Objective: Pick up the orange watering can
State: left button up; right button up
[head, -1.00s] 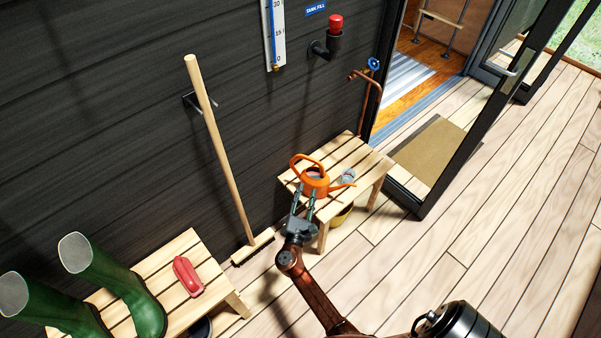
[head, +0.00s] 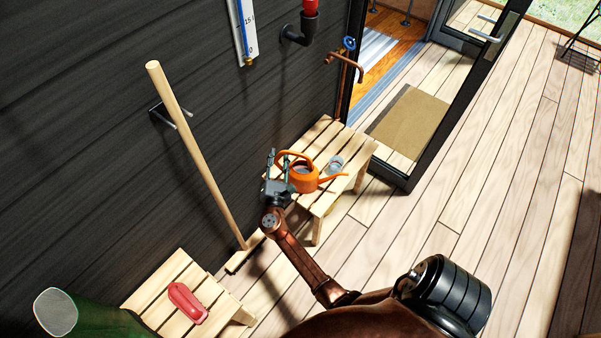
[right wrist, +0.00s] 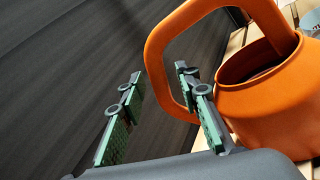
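The orange watering can (head: 304,180) stands upright on a slatted wooden bench (head: 328,136), its spout pointing right and its loop handle to the left. My right gripper (head: 279,156) is at the can's handle side, with its fingers apart. In the right wrist view, the orange handle (right wrist: 158,55) curves down behind the right-hand finger of the gripper (right wrist: 158,76). Part of the handle shows in the gap between the fingers, and neither finger is visibly closed on it. The can's body (right wrist: 270,105) lies right of that finger. My left gripper is not in view.
A clear glass (head: 336,163) stands on the bench behind the can. A dark plank wall (head: 90,120) runs close behind, with a broom (head: 195,150) leaning on it.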

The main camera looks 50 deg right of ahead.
jog(key=shift+w+d, duration=0.25)
jog(key=shift+d, duration=0.05)
jog(key=shift+c, duration=0.5)
grip_shut()
jog(key=shift+r, duration=0.1)
dwell(0.4)
